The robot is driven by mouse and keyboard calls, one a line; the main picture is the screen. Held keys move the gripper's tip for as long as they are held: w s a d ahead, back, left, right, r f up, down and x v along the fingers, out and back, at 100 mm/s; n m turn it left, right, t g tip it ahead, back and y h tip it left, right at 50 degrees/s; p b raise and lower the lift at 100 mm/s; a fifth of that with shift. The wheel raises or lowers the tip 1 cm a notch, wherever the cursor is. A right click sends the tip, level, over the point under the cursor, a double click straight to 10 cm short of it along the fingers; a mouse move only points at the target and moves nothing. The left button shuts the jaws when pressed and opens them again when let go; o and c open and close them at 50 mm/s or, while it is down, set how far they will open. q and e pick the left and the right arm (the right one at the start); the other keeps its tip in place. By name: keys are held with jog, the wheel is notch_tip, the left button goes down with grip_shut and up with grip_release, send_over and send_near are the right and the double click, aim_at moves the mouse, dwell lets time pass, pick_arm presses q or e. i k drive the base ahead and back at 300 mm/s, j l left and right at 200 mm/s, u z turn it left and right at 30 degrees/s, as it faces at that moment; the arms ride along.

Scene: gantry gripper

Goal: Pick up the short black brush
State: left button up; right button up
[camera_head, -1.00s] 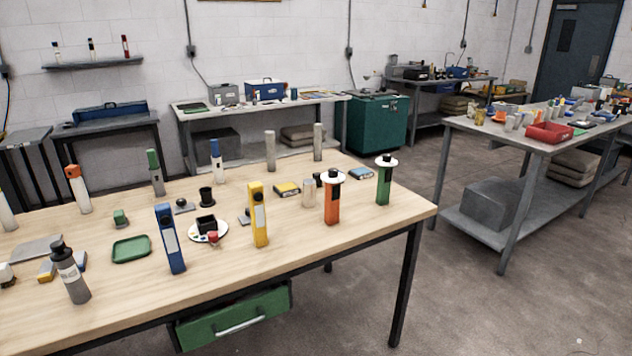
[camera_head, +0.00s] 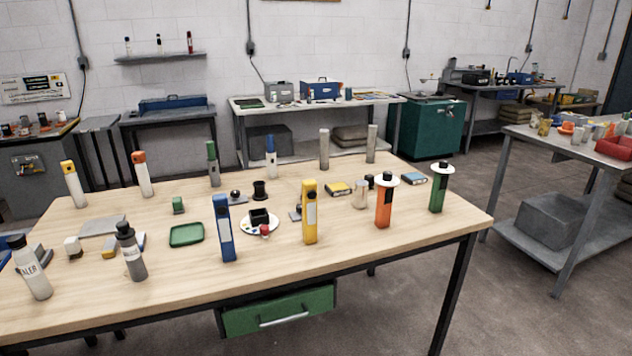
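I cannot pick out a short black brush for certain. Small dark items stand on the wooden table (camera_head: 180,285): a black cup-like piece (camera_head: 260,190), a black block (camera_head: 259,216) on a white round plate (camera_head: 246,228), and a small black piece (camera_head: 369,181) behind a pale cylinder (camera_head: 360,196). They are too small to tell whether one is a brush. Neither of my grippers is in view.
Grey bottle (camera_head: 130,252) and white bottle (camera_head: 30,268) stand at left. Bare wood shows along the front edge.

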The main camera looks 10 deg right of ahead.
aim_at(370, 178)
jog(key=l+u, duration=0.2)
jog(key=u, duration=0.25)
jog(key=i+l+u, duration=0.1)
jog(key=l+u, duration=0.15)
jog(key=u, duration=0.15)
jog(key=l+u, duration=0.2)
jog(key=u, duration=0.25)
jog(key=l+u, duration=0.2)
jog(key=l, duration=0.15)
jog(key=k+l+u, duration=0.4)
jog(key=l, duration=0.25)
jog(key=k+l+u, duration=0.1)
jog(key=l, duration=0.25)
jog(key=k+l+u, duration=0.1)
jog(key=l, duration=0.25)
jog(key=k+l, duration=0.1)
jog(key=l, duration=0.2)
jog(key=u, duration=0.05)
